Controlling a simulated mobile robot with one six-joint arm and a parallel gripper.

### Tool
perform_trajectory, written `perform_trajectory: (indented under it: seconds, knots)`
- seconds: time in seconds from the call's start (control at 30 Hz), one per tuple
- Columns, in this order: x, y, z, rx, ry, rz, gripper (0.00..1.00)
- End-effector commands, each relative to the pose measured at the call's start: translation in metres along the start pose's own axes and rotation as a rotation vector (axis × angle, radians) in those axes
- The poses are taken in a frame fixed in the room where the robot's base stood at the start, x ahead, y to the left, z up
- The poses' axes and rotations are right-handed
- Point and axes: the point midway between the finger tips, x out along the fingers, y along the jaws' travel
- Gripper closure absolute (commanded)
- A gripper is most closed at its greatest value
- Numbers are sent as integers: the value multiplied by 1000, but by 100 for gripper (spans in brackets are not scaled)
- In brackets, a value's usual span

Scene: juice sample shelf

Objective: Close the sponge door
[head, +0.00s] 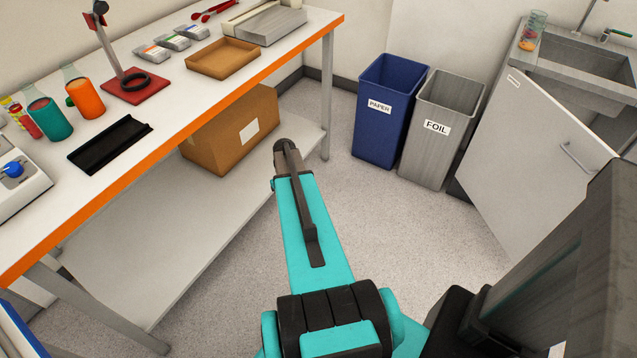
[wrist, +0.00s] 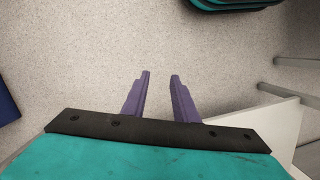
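A white cabinet door (head: 530,150) under the sink stands swung open at the right of the head view. It has a small label, too small to read, near its upper left corner and a grey bar handle (head: 578,158) near its right side. My dark arm part covers its lower right. My gripper (wrist: 160,75) shows in the wrist view with its two purple fingers apart and only floor between them. The gripper's fingers cannot be made out in the head view. The door cannot be identified in the wrist view.
A blue PAPER bin (head: 388,112) and a grey FOIL bin (head: 440,130) stand left of the door. The sink (head: 590,70) is above it, with a glass (head: 532,30) on its ledge. A long orange-edged bench (head: 200,95) runs along the left. Floor between is clear.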

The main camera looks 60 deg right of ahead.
Motion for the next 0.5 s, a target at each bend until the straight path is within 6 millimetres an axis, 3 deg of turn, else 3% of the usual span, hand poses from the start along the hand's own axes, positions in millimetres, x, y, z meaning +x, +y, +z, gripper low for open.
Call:
perform_trajectory:
  seconds: [0.03, 0.1, 0.5]
  knots:
    - [10, -23, 4, -15, -14, 0, 74]
    - [21, -49, 6, -30, -28, 1, 74]
    - [83, -179, 48, -105, -111, 22, 74]
